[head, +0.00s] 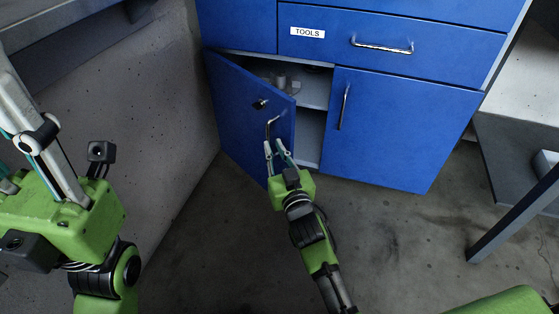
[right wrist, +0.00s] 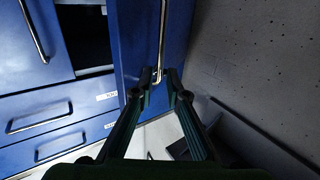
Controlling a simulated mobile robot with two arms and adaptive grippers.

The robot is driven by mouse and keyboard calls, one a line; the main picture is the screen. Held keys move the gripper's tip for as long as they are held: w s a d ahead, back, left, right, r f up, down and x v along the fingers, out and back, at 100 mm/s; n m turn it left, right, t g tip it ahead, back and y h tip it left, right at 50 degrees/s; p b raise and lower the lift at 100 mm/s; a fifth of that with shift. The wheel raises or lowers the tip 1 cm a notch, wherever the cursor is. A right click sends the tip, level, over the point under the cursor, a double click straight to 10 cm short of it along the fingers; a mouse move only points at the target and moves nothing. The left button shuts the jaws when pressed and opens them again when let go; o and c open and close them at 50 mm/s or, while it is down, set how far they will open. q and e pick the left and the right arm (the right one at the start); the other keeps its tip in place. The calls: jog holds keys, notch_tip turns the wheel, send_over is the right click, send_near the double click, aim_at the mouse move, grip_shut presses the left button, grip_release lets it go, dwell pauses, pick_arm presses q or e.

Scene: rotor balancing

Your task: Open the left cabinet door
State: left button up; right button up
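The left cabinet door (head: 236,113) is blue and stands ajar, swung out from the cabinet. Grey shelves with small items show behind it. Its metal handle (head: 268,130) is near the door's free edge. My right gripper (head: 274,146) is at the handle's lower part in the head view, fingers on either side. In the right wrist view, the handle (right wrist: 162,38) runs down between the close-set fingertips (right wrist: 159,73), which appear shut on it. My left gripper (head: 42,150) is at the far left, away from the cabinet; its fingertips are outside the picture.
The right cabinet door (head: 400,130) is closed, with a vertical handle. A closed drawer (head: 440,50) labelled TOOLS is above. A concrete wall (head: 130,110) stands close left of the open door. A metal table leg (head: 510,215) is at the right. The floor before the cabinet is clear.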

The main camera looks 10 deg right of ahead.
jog(key=s, duration=0.5)
jog(key=shift+s+d, duration=0.1)
jog(key=shift+d, duration=0.1)
